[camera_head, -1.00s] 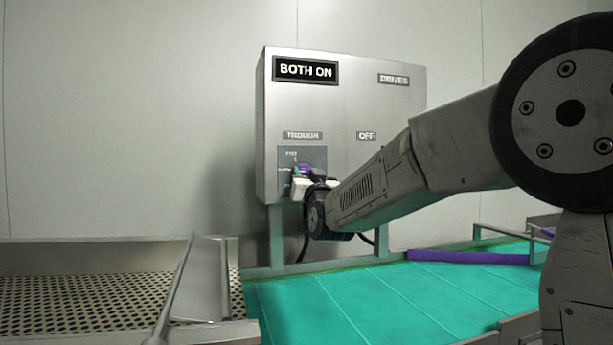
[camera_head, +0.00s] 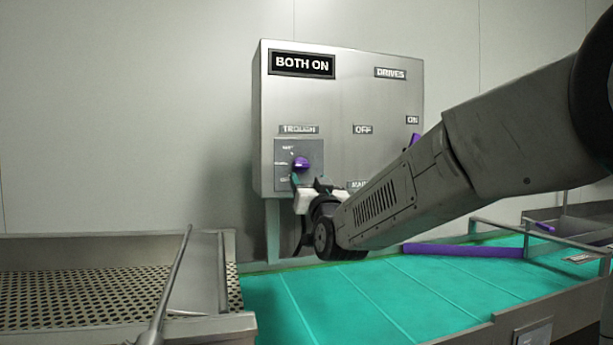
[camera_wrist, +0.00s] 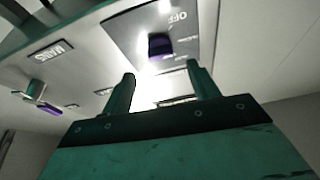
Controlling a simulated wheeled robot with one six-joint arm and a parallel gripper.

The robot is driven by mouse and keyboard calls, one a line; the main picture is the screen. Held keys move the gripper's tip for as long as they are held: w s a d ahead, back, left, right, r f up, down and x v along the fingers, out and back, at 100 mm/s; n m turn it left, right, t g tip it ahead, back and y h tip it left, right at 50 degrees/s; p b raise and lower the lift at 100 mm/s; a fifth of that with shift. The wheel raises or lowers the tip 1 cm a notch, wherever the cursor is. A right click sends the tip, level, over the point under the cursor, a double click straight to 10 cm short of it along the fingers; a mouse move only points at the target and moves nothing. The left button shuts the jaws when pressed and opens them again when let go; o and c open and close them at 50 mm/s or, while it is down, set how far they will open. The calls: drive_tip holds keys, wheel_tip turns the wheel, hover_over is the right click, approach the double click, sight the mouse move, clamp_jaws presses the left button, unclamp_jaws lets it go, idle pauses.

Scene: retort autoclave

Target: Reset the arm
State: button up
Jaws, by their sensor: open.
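My gripper (camera_head: 318,190) is in front of the lower left part of a grey control box, just below a purple knob (camera_head: 301,163) on the plate under the "TROUGH" label. In the wrist view the two teal fingers of my gripper (camera_wrist: 160,92) stand apart with nothing between them. The purple knob (camera_wrist: 160,45) shows beyond the fingertips, apart from them. My arm reaches in from the right and hides part of the box's lower right side.
The control box (camera_head: 345,90) has a "BOTH ON" sign (camera_head: 302,64). A second purple handle (camera_head: 414,139) shows beside my arm. Below lie a teal conveyor (camera_head: 375,300) with a purple bar (camera_head: 463,250) and, left, a perforated metal tray (camera_head: 80,305). The wall area left of the box is clear.

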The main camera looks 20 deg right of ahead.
drive_tip(key=shift+s+f, duration=0.15)
drive_tip(key=shift+s, duration=0.1)
drive_tip(key=s+a+f+n+g+y, duration=0.1)
drive_tip(key=s+f+g, duration=0.3)
drive_tip(key=f, duration=0.5)
drive_tip(key=s+f+g+y, duration=0.1)
drive_tip(key=s+f+g, duration=0.2)
drive_tip(key=f+g, duration=0.5)
drive_tip(key=s+d+f+g, duration=0.1)
drive_tip(key=s+f+g, duration=0.1)
drive_tip(key=s, duration=0.9)
drive_tip(key=s+d+f+g, duration=0.1)
drive_tip(key=s+f+g, duration=0.2)
drive_tip(key=s, duration=0.9)
drive_tip(key=s+d+f+g+h, duration=0.1)
drive_tip(key=s+g, duration=0.3)
drive_tip(key=s, duration=0.7)
drive_tip(key=shift+s+d+f, duration=0.35)
drive_tip(key=shift+d+f, duration=0.25)
drive_tip(key=shift+f, duration=0.05)
